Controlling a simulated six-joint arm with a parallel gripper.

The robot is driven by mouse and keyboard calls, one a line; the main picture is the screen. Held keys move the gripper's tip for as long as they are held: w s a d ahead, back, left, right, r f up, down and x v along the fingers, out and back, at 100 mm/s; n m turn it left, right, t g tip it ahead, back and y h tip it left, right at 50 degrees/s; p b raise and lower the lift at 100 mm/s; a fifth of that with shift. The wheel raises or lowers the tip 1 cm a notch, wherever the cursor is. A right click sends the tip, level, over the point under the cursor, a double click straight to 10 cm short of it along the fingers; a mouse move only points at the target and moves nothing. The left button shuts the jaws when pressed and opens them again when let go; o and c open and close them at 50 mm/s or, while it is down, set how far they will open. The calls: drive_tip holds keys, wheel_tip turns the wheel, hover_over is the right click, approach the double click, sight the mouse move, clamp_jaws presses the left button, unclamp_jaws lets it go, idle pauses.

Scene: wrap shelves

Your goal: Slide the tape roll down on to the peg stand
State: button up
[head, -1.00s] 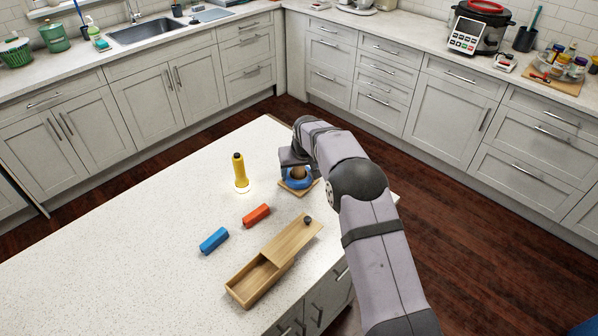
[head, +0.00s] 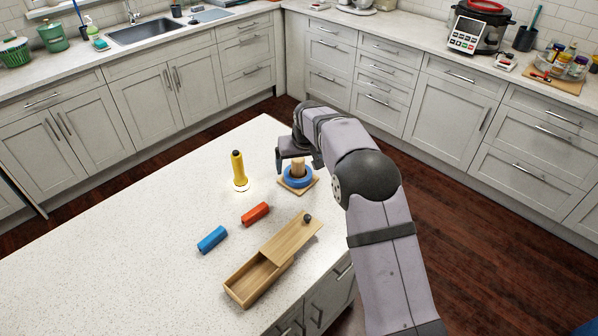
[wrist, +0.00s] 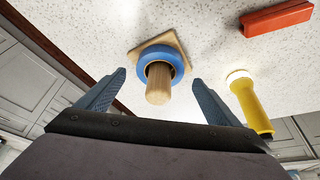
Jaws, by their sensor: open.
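The blue tape roll (head: 297,179) lies low around the wooden peg of the peg stand (head: 283,187), near its square base. In the wrist view the roll (wrist: 176,61) rings the peg (wrist: 158,88), whose rounded top sticks out clear of it. The stand's base (wrist: 150,47) shows behind the roll. My gripper (wrist: 158,85) is open, with one finger on each side of the peg and apart from it. In the head view my gripper (head: 283,160) is above the stand, and its arm hides part of the area behind.
A yellow flashlight (head: 239,171) stands upright left of the stand. An orange block (head: 255,214) and a blue block (head: 212,240) lie nearer the front. A wooden box (head: 250,284) with a partly slid lid (head: 290,241) is at the counter's front edge.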

sight(300, 167)
drive_tip(key=shift+b+v, duration=0.4)
drive_tip(key=shift+v, duration=1.15)
drive_tip(key=shift+s+d, duration=0.15)
drive_tip(key=shift+s, duration=0.05)
drive_tip(key=s+d+f+g, duration=0.1)
drive_tip(key=s+d, duration=0.3)
drive_tip(key=s, duration=0.9)
drive_tip(key=s+d+f+m+g, duration=0.1)
drive_tip(key=s+d, duration=0.4)
drive_tip(key=s, duration=0.8)
drive_tip(key=s+d+f+m+g+h, duration=0.1)
drive_tip(key=s+d, duration=0.3)
drive_tip(key=s, duration=0.9)
drive_tip(key=shift+d+f+g, duration=0.15)
drive_tip(key=shift+f+g, duration=0.55)
drive_tip(key=shift+f, duration=0.05)
